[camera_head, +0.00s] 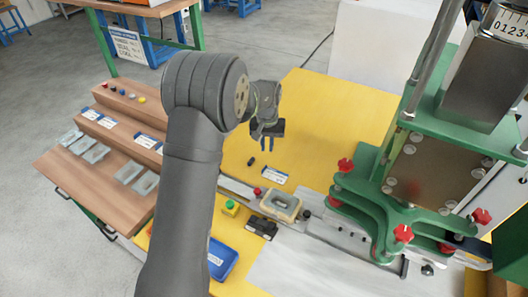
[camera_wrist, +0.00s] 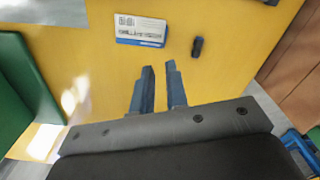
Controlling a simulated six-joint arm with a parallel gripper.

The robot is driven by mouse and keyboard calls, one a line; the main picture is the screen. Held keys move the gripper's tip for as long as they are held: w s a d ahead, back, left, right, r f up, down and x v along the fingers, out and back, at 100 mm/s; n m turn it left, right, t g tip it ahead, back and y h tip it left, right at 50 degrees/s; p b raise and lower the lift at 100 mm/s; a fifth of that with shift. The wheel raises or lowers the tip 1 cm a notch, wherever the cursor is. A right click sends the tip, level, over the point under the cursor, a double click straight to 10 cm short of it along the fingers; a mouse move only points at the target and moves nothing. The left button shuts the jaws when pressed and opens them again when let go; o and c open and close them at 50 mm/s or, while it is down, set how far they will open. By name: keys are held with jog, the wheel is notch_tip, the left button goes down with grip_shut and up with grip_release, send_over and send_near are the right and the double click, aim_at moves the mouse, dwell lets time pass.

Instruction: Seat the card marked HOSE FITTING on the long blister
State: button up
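My gripper (camera_head: 267,146) hangs above the yellow table, its blue fingers apart and nothing between them. They also show apart in the wrist view (camera_wrist: 160,68). A white and blue card (camera_head: 274,176) lies flat on the table beyond the fingertips, apart from them; it also shows in the wrist view (camera_wrist: 140,31). Its print is too blurred to read surely. More cards (camera_head: 92,114) lie on the wooden steps; their words are unreadable. Clear blisters (camera_head: 97,154) lie on the lower step at left. A tan fixture (camera_head: 281,205) holds what looks like a clear blister. I cannot tell which blister is long.
A small black object (camera_head: 250,161) lies near the card, also in the wrist view (camera_wrist: 197,47). The green press (camera_head: 360,195) with red knobs stands at right. A blue bin (camera_head: 222,260) and a yellow-green button box (camera_head: 230,208) stand in front. The yellow table behind is clear.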

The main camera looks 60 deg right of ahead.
aim_at(265, 168)
jog(key=f+m, duration=0.2)
jog(key=w+f+m, duration=0.1)
jog(key=f+m, duration=0.1)
jog(key=shift+a+f+m, duration=0.1)
jog(key=shift+a+m, duration=0.1)
jog(key=shift+m, duration=0.1)
jog(key=shift+f, duration=3.35)
grip_shut()
jog(key=shift+r, duration=0.15)
jog(key=shift+r, duration=2.1)
jog(key=shift+s, duration=0.1)
